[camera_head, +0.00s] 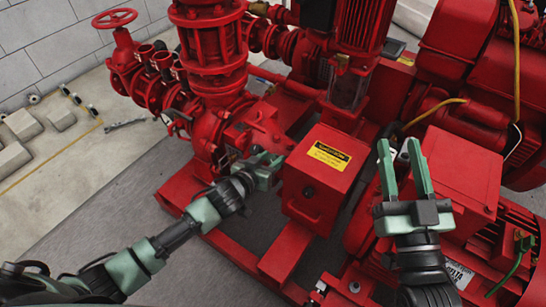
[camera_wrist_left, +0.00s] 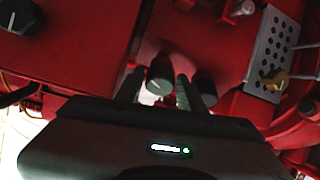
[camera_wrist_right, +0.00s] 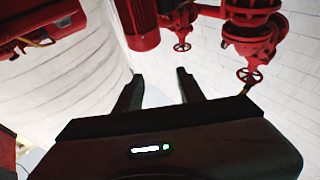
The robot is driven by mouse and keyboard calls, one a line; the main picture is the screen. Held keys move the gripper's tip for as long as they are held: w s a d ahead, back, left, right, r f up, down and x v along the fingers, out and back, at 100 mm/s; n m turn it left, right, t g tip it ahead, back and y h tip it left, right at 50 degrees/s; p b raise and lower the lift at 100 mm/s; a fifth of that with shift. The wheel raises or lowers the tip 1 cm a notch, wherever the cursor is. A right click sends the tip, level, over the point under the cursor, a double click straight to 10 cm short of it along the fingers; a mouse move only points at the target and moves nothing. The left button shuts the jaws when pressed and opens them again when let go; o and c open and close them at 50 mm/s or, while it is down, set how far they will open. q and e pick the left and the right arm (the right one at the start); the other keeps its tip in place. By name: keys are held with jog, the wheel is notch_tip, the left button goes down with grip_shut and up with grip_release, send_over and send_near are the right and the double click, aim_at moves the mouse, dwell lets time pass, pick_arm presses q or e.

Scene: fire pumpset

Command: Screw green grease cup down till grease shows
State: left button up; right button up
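In the head view my left gripper (camera_head: 268,165) is low at the red pump, beside the red box with the yellow label. In the left wrist view its fingers (camera_wrist_left: 160,92) are apart. A dull grey-green capped cylinder (camera_wrist_left: 160,72), perhaps the grease cup, shows between and beyond them. A second dark cylinder (camera_wrist_left: 205,85) is just right of the right finger. Contact with either cannot be told, and no grease can be made out. My right gripper (camera_head: 402,160) is open and empty, raised in front of the red machinery; its spread fingers show in the right wrist view (camera_wrist_right: 158,88).
The red box (camera_head: 325,165) stands close right of my left gripper. A red pump body and pipes (camera_head: 215,60) rise behind it. A perforated metal plate with a brass fitting (camera_wrist_left: 275,82) is at the right. A yellow cable (camera_head: 430,112) hangs near my right gripper.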

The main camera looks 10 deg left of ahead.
pick_arm(q)
jog(key=shift+w, duration=0.1)
pick_arm(e)
jog(key=shift+r, duration=0.3)
